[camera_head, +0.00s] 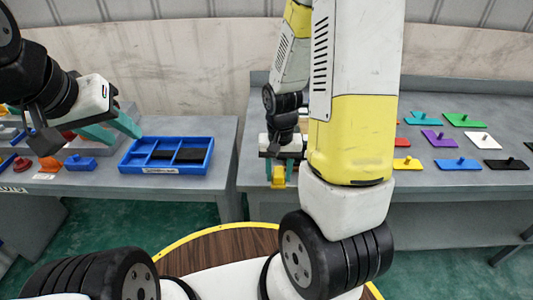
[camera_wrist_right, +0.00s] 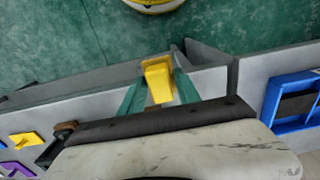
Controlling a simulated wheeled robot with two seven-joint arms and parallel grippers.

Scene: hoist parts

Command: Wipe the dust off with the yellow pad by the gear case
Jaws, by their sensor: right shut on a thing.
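My right gripper (camera_head: 279,172) is shut on a yellow piece (camera_head: 278,182), held at the front edge of the right table. In the right wrist view the yellow piece (camera_wrist_right: 158,80) sits between the two teal fingers; its underside is not clear. A flat yellow pad with a small knob (camera_head: 407,163) lies on the right table, apart from the gripper; it also shows in the right wrist view (camera_wrist_right: 26,141). My left gripper (camera_head: 112,131) is open and empty above the left table. I cannot make out the gear case or any dust; my right arm hides part of the right table.
A blue divided tray (camera_head: 165,169) with dark contents stands on the left table, right of several small parts, among them a blue block (camera_head: 80,162). Several coloured knobbed plates, including a purple one (camera_head: 439,140), lie on the right table (camera_head: 445,197). A gap separates the tables.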

